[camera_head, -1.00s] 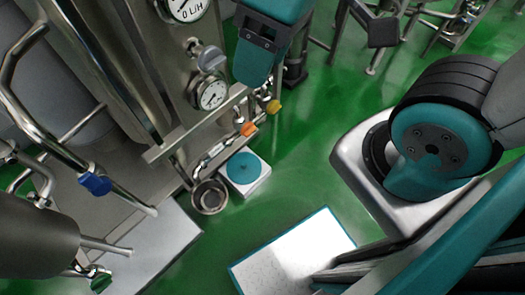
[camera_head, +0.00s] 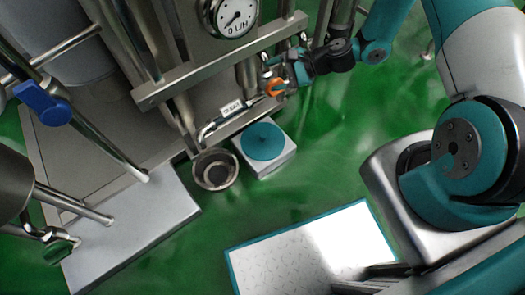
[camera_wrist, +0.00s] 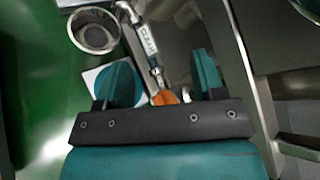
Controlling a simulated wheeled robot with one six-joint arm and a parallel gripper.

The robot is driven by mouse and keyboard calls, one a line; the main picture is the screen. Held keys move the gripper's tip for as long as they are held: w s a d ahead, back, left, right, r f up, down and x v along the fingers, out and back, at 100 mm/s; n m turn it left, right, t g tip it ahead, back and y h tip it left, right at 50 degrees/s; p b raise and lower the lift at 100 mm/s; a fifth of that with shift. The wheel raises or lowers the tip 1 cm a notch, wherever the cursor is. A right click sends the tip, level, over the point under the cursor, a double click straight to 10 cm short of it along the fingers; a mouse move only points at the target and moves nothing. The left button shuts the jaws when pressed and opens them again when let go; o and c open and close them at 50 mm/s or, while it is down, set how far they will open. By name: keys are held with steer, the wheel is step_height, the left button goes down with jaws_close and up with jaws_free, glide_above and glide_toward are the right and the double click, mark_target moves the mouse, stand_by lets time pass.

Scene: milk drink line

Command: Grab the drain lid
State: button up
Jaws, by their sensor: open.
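The round teal lid (camera_head: 262,140) lies flat on a small white block (camera_head: 268,162) on the green floor, right beside the drain cup (camera_head: 215,170). In the wrist view, the lid (camera_wrist: 103,86) is partly hidden behind my left finger, with the drain cup (camera_wrist: 94,30) above it. My gripper (camera_head: 277,83) is open and empty. In the head view it is near the orange valve handle, up and right of the lid. In the wrist view, the orange handle (camera_wrist: 165,98) shows between the fingers of my gripper (camera_wrist: 163,72).
A labelled pipe (camera_head: 232,116) runs down to the drain cup. The steel machine frame (camera_head: 225,62) with a gauge (camera_head: 236,17) stands behind. A blue-handled valve (camera_head: 42,103) is at left. A pale floor plate (camera_head: 300,250) lies in front; open green floor is to the right.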

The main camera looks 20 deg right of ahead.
steer(key=s+d+f+m+t+b, duration=0.1)
steer(key=d+f+m+t+b, duration=0.15)
steer(key=f, duration=0.65)
steer(key=s+d+f+m+t+b, duration=0.1)
steer(key=f+m+b, duration=0.25)
steer(key=f, duration=0.45)
steer(key=m+t+h+b, duration=0.3)
steer(key=m+h+b, duration=0.15)
steer(key=m, duration=0.45)
glide_toward(265, 136)
steer(key=shift+g+y, duration=0.25)
steer(key=shift+y, duration=0.2)
steer(key=b+x, duration=0.6)
steer(key=shift+w+a+f, duration=0.15)
steer(key=shift+w+f, duration=0.1)
steer(key=shift+f, duration=0.15)
steer(key=shift+w+a+f+b, duration=0.1)
steer(key=shift+w+a+b, duration=0.15)
steer(key=shift+w+b, duration=0.15)
steer(key=b+x, duration=0.3)
steer(key=x, duration=0.1)
steer(key=shift+w+d+f, duration=0.1)
steer(key=shift+w, duration=0.1)
steer(key=shift+w+a+b, duration=0.25)
steer(key=shift+w+b, duration=0.05)
steer(key=shift+w, duration=0.05)
jaws_close()
